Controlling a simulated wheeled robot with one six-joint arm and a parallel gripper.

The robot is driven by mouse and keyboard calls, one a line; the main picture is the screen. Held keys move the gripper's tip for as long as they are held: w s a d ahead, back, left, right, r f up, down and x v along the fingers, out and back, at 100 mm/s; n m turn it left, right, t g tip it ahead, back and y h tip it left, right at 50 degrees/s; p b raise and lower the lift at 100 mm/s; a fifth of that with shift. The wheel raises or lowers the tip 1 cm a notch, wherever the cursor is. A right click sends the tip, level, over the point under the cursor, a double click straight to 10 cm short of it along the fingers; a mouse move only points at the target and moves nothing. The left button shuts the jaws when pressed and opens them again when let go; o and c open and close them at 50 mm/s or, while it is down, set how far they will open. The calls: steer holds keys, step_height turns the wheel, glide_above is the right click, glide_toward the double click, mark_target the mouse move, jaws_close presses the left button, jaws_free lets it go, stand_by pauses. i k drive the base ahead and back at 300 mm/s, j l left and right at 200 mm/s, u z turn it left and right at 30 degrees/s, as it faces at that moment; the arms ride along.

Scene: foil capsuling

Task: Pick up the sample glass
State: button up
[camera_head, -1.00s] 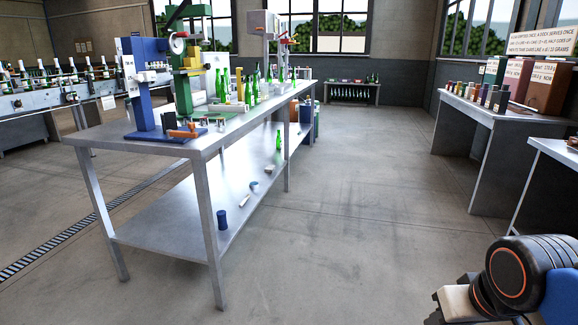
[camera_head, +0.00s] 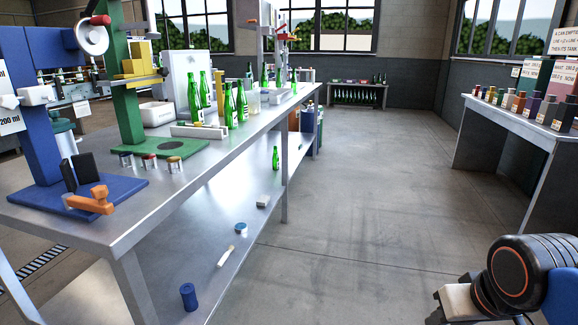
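A small clear, pale vessel (camera_head: 254,103) stands on the long metal workbench (camera_head: 210,168), just right of the green bottles (camera_head: 236,104). It looks like a glass, but it is too small to tell whether it is the sample glass. Three small jars or tins (camera_head: 149,162) with coloured tops stand at the bench's near part, by the green stand's base. Only a joint of my arm shows at the lower right. My gripper's fingers are not in view.
A blue stand (camera_head: 32,110) and a green press (camera_head: 126,105) rise from the bench. Its lower shelf holds a blue cylinder (camera_head: 188,296) and a green bottle (camera_head: 275,158). A side table (camera_head: 490,108) with small boxes stands right. The floor between is clear.

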mark_target(265, 96)
steer(key=i+u, duration=0.1)
steer(key=i, duration=0.45)
steer(key=i+l+u, duration=0.1)
steer(key=i, duration=0.45)
steer(key=i+l, duration=0.15)
steer(key=i, duration=0.45)
steer(key=j+u, duration=0.05)
